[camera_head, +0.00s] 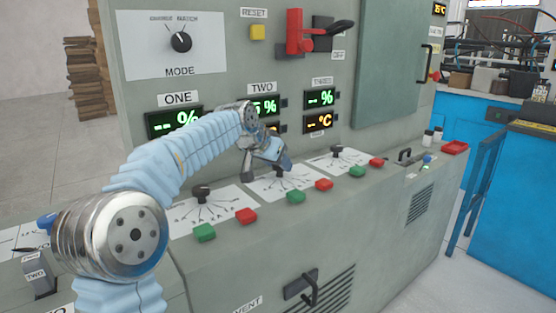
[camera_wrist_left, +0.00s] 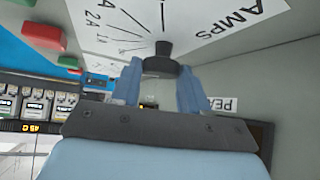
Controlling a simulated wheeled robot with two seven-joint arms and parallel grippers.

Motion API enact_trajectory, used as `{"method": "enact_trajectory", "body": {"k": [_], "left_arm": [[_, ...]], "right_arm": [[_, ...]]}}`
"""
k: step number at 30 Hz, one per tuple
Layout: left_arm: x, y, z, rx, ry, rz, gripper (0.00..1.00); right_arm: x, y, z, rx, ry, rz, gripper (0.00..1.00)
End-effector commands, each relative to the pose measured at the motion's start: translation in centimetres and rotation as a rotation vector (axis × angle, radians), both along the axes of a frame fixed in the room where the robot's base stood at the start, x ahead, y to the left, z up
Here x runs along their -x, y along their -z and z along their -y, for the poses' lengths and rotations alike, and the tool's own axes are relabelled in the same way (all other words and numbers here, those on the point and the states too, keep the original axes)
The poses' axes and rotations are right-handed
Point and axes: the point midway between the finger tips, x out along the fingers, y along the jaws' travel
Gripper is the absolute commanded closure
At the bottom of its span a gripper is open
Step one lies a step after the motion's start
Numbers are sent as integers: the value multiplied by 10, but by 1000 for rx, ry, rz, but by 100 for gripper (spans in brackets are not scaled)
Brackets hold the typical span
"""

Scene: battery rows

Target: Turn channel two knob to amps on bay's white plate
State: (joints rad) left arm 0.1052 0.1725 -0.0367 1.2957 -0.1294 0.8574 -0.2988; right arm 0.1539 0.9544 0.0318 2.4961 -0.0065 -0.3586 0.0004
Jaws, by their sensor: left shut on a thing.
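The channel two knob (camera_wrist_left: 160,66) is dark and stands on the bay's white plate (camera_head: 262,189), the middle of three dial plates on the sloping console. In the left wrist view the plate (camera_wrist_left: 112,28) shows radiating lines, small amp marks at left and the word AMPS at upper right. The knob's narrow part lies toward the top of that picture; its exact setting is hard to tell. My left gripper (camera_head: 268,166) is shut on the knob, its two blue fingers (camera_wrist_left: 160,82) on either side. In the head view the gripper mostly hides the knob. My right gripper is out of view.
The channel one knob (camera_head: 201,191) and channel three knob (camera_head: 337,150) stand on either side. Green buttons (camera_head: 296,197) and red buttons (camera_head: 324,185) line the console's front edge. Above are digital displays (camera_head: 320,97), a MODE knob (camera_head: 181,42) and a red lever (camera_head: 295,32).

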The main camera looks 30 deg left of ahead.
Motion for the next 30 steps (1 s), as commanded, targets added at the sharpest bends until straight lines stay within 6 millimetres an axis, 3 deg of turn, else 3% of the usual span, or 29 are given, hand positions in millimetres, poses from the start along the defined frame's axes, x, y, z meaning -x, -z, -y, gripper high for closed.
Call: {"method": "enact_trajectory", "body": {"k": [20, 21, 24, 30], "left_arm": [[0, 0, -1, -1, 74, 0, 86], [0, 0, -1, -1, 74, -1, 50], [0, 0, -1, -1, 74, -1, 34], [0, 0, -1, -1, 74, -1, 33]], "right_arm": [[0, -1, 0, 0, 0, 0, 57], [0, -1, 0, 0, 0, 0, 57], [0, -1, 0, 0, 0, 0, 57], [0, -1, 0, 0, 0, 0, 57]]}}
